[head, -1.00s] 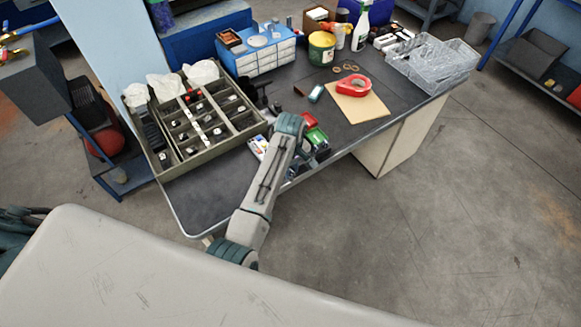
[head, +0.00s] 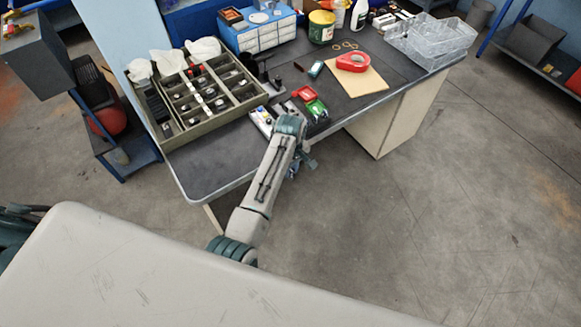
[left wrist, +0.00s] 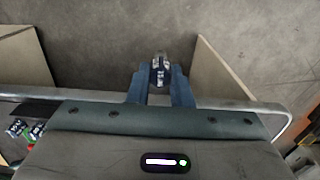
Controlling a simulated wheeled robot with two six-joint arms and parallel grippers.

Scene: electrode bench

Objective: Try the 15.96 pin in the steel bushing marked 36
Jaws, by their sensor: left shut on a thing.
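My left gripper (head: 305,164) is out past the front edge of the bench, over the floor. In the left wrist view its two blue fingers are shut on a small grey piece (left wrist: 160,72) with pale and dark markings. I cannot read the markings, nor tell whether it is the 15.96 pin. A grey-green compartment tray (head: 205,129) at the left of the bench holds several small labelled pieces. I cannot make out which is the steel bushing marked 36. My right gripper is not in view.
On the bench (head: 215,165), a red box (head: 305,94) and a green box (head: 317,109) lie near the front edge, with a dark stand (head: 262,75) behind. Red tape (head: 353,62), a blue drawer unit (head: 265,38) and clear bins (head: 430,45) are farther back. The front-left corner is clear.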

